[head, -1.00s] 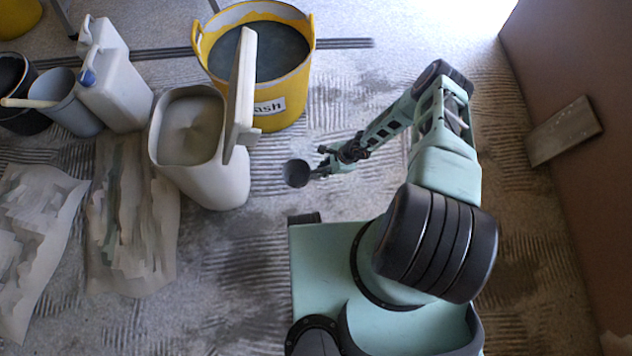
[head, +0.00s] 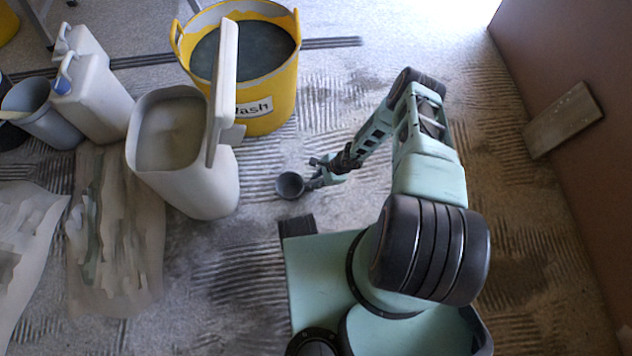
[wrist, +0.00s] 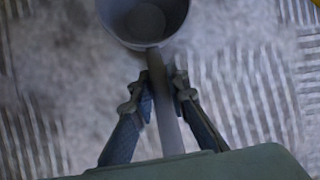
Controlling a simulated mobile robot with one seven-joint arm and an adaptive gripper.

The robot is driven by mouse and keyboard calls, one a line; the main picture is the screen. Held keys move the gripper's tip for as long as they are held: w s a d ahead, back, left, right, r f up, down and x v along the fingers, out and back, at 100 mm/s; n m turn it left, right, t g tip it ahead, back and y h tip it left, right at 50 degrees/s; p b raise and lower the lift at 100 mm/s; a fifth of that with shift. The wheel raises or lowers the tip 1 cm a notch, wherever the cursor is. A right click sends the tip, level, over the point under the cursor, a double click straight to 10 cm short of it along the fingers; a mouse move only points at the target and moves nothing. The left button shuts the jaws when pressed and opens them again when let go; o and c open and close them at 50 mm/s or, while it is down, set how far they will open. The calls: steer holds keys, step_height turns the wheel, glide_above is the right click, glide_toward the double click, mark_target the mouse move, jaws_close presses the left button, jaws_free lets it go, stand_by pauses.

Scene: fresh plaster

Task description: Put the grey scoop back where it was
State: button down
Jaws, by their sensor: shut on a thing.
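The grey scoop (head: 290,185) is held by my gripper (head: 318,178) over the floor, right of the pale bin. In the wrist view the scoop's round cup (wrist: 146,20) is at the top, with its open mouth partly cut off by the frame edge. Its handle runs down between the two fingers of my gripper (wrist: 160,88), which are shut on it. The pale open-topped bin (head: 225,190) holds greyish material, and a long pale board stands up at its right rim. The frames do not show where the scoop was before.
A yellow tub (head: 268,112) of dark liquid, its label partly hidden, stands behind the bin. A white jerrycan (head: 100,100) and a grey bucket (head: 45,118) are at left. Stained sheets (head: 115,240) lie on the floor. A flat board (head: 563,120) leans on the right wall.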

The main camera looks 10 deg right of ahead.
steer(key=c, duration=1.9)
jaws_free()
steer(key=shift+r, duration=0.2)
steer(key=p+v, duration=0.8)
steer(key=v, duration=0.3)
steer(key=shift+d+r, duration=0.2)
steer(key=shift+r, duration=0.15)
